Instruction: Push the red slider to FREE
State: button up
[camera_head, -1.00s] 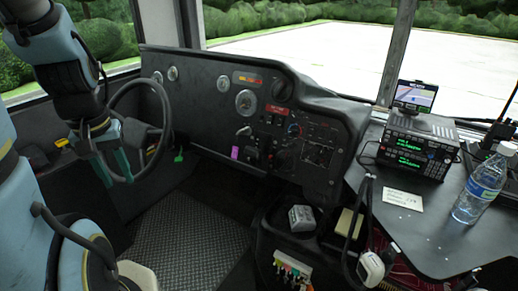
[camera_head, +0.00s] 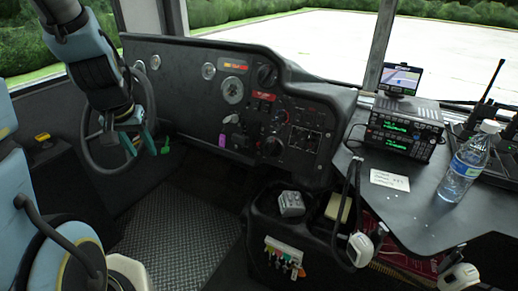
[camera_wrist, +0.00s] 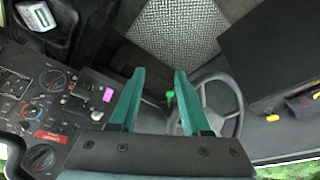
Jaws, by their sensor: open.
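My gripper (camera_head: 131,143) has teal fingers and hangs in front of the steering wheel (camera_head: 88,130), left of the dashboard (camera_head: 180,92). In the wrist view its two fingers (camera_wrist: 160,74) stand apart with nothing between them. A small red label (camera_head: 264,96) is on the dashboard below a large black knob; it also shows in the wrist view (camera_wrist: 47,135). A purple tab (camera_head: 222,140) and a green tab (camera_head: 166,146) are near the lower dash. I cannot make out which part is the red slider, nor any FREE marking.
A radio (camera_head: 405,130) with a small screen (camera_head: 400,78) and a water bottle (camera_head: 465,168) stand on the right-hand console. A black bin unit (camera_head: 262,215) with a hanging handset (camera_head: 360,248) is below the dash. The ribbed floor (camera_head: 180,225) is clear.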

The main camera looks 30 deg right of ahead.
jog(key=w+d+f+m+t+b, duration=0.15)
jog(key=w+d+f+m, duration=0.3)
jog(key=d, duration=0.55)
jog(key=m+t+h+b, duration=0.2)
jog(key=m+t+b, duration=0.2)
jog(key=m+t, duration=0.8)
send_near(258, 145)
jog(key=w, duration=0.2)
jog(key=w+d+m+g, duration=0.1)
jog(key=w, duration=0.2)
jog(key=w+m+g, duration=0.1)
jog(key=w, duration=0.2)
jog(key=shift+d+p, duration=0.3)
jog(key=shift+d, duration=0.1)
grip_shut()
